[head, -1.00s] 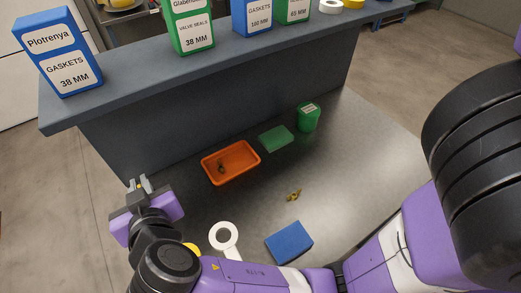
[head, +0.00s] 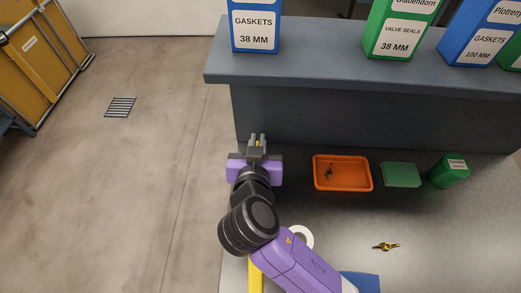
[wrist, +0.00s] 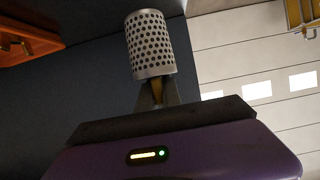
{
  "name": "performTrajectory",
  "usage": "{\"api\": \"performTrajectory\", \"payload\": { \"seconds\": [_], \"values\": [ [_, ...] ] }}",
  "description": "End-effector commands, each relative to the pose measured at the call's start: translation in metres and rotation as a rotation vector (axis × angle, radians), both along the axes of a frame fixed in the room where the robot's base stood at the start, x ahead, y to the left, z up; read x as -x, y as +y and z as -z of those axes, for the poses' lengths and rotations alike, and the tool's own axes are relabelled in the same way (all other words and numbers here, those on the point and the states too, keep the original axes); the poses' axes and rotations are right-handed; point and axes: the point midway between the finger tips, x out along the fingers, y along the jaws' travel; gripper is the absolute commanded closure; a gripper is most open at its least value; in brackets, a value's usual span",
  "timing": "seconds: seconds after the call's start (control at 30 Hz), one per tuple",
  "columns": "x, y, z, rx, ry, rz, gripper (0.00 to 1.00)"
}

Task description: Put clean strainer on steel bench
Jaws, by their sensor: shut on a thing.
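The strainer (wrist: 150,45) is a perforated silver metal cylinder in the wrist view. My gripper (wrist: 157,92) is shut on its lower end, where a yellowish part shows between the fingers. In the head view my gripper (head: 257,141) is in front of the left end of the raised shelf, left of the orange tray; the strainer is not clear there. The steel bench (head: 425,215) is the grey surface below the shelf, partly covered by my arm.
On the bench are an orange tray (head: 318,186) with a small dark item inside, a green pad (head: 401,175), a green container (head: 449,171), a brass part (head: 386,246), a white ring (head: 301,236) and a blue item (head: 361,281). Boxes, including a blue one (head: 255,25), line the shelf (head: 300,65).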

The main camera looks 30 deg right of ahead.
Motion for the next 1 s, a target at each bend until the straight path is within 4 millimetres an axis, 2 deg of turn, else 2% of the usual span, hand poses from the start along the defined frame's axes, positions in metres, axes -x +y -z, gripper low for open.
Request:
{"api": "performTrajectory", "payload": {
  "seconds": [0.33, 0.77, 0.8, 0.87, 0.9, 1.0],
  "values": [
    [0.0, 0.0, 0.038, 0.002, 0.001, 0.0, 1.0],
    [0.0, 0.0, 0.047, 0.0, -0.002, -0.001, 1.0],
    [0.0, 0.0, 0.046, 0.0, -0.002, -0.001, 0.85],
    [0.0, 0.0, 0.045, -0.001, -0.001, -0.001, 0.74],
    [0.0, 0.0, 0.045, -0.001, -0.001, -0.001, 0.7],
    [0.0, 0.0, 0.045, -0.001, -0.001, -0.001, 0.7]
  ]
}}
